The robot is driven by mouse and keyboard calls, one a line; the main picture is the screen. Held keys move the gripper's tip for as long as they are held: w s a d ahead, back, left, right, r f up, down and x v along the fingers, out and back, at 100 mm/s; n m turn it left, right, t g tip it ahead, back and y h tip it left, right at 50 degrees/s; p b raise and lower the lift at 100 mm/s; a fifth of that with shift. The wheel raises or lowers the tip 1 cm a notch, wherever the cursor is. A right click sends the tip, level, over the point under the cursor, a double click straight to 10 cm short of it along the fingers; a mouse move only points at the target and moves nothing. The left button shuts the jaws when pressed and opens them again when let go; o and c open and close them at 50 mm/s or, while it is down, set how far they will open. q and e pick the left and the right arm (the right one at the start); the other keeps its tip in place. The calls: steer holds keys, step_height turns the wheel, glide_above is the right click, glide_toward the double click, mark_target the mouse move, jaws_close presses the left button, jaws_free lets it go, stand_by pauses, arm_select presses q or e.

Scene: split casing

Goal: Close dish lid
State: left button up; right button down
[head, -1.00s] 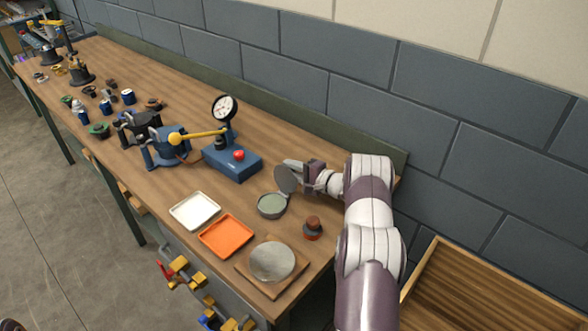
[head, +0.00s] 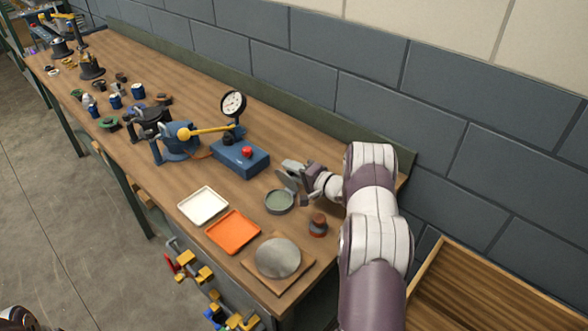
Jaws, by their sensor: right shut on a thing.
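A small round grey dish (head: 279,203) with a pale green inside sits open on the wooden bench, left of my right gripper. Its grey lid (head: 286,181) is still raised at the dish's back right edge, steeply tilted and partly hidden by the fingers. My right gripper (head: 294,174) is at the lid, just above and behind the dish, and is shut on the lid. The exact finger contact is too small to make out.
A brown knobbed piece (head: 318,225) stands close right of the dish. A blue base with a dial gauge (head: 241,160) stands behind left. A white tray (head: 203,206), an orange tray (head: 233,232) and a grey disc on a board (head: 278,258) lie in front.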

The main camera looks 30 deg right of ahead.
steer(key=shift+a, duration=0.1)
steer(key=c, duration=1.1)
jaws_free()
steer(key=shift+o, duration=0.3)
steer(key=shift+a+r, duration=0.1)
steer(key=shift+s, duration=0.1)
steer(key=b+v, duration=0.2)
steer(key=v, duration=1)
steer(key=shift+s, duration=0.2)
